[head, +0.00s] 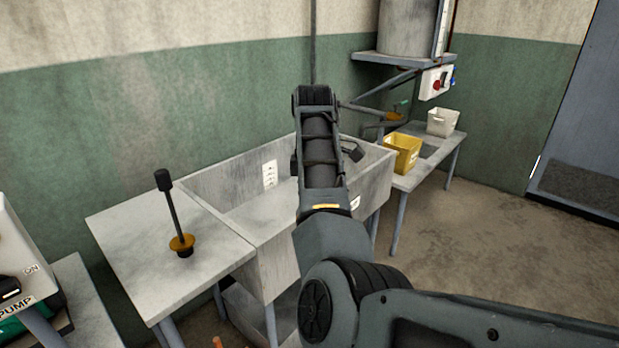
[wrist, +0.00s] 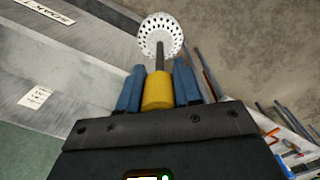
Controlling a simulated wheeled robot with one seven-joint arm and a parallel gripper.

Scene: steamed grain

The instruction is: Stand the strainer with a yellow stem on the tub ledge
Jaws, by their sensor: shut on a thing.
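The strainer (wrist: 160,35) shows in the wrist view as a white perforated disc on a dark rod with a thick yellow stem (wrist: 158,92). My gripper (wrist: 158,85) is shut on the yellow stem between its two blue fingers. The strainer head points away from the gripper, clear of any surface I can make out. In the head view my arm hides the strainer and most of the gripper. The grey tub (head: 205,184) stands against the wall, its middle and right part covered by my arm. Its pale rim is visible on the left and right.
A grey side table (head: 120,240) left of the tub bears a black-handled plunger-like tool with an orange base (head: 182,244). A yellow bin (head: 403,153) and a white bin (head: 442,122) stand on a bench at right. Several rods lie at right in the wrist view.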

